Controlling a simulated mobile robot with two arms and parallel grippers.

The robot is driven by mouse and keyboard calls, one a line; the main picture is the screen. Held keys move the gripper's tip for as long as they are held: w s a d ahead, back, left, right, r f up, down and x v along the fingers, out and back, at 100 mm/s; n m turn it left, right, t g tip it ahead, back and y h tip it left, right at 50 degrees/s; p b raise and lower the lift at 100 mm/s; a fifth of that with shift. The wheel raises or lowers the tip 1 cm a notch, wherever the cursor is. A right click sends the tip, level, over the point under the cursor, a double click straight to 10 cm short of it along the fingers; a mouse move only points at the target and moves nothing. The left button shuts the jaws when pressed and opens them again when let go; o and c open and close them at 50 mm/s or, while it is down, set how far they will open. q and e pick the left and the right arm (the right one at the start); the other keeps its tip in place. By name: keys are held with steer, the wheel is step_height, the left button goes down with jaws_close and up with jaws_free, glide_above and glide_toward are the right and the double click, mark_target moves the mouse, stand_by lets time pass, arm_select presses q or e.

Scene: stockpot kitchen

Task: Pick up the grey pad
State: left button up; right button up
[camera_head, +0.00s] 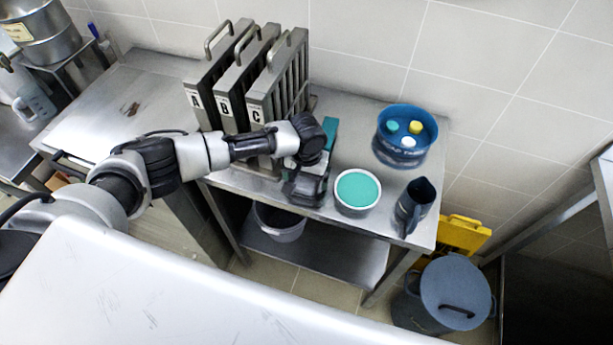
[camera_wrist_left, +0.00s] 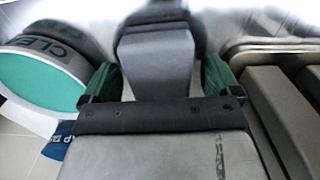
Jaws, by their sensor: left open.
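My left gripper (camera_head: 305,187) points down at the steel table between the rack marked C and the round tub of green liquid. In the left wrist view its green-lined fingers (camera_wrist_left: 160,82) stand apart. A dark grey block (camera_wrist_left: 155,62), which looks like the grey pad, lies between them. I cannot tell whether the fingers touch it. In the head view the gripper and wrist hide the pad. My right gripper is not in view.
The tub (camera_head: 357,192) stands close right of the gripper. Upright metal racks marked A, B and C (camera_head: 262,108) stand close left. A blue bucket (camera_head: 404,148) with small coloured items and a dark jug (camera_head: 414,206) stand farther right. A teal object (camera_head: 330,128) lies behind my wrist.

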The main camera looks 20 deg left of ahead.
arm_select(q)
steer(key=shift+f, duration=0.2)
steer(key=c, duration=1)
steer(key=shift+r, duration=0.15)
steer(key=shift+r, duration=0.3)
steer(key=r, duration=0.1)
steer(key=d+r+b, duration=0.1)
steer(key=r, duration=0.1)
steer(key=shift+r, duration=0.3)
steer(key=shift+s+d+r+b, duration=0.25)
steer(key=shift+d+r+b, duration=0.2)
steer(key=shift+d+r, duration=1)
steer(key=shift+s+d+r+b, duration=0.2)
steer(key=shift+d+r+b, duration=0.45)
steer(key=shift+d, duration=1.45)
steer(key=shift+s+d+r+b, duration=0.3)
steer(key=shift+d+r, duration=0.9)
steer(key=shift+d, duration=0.6)
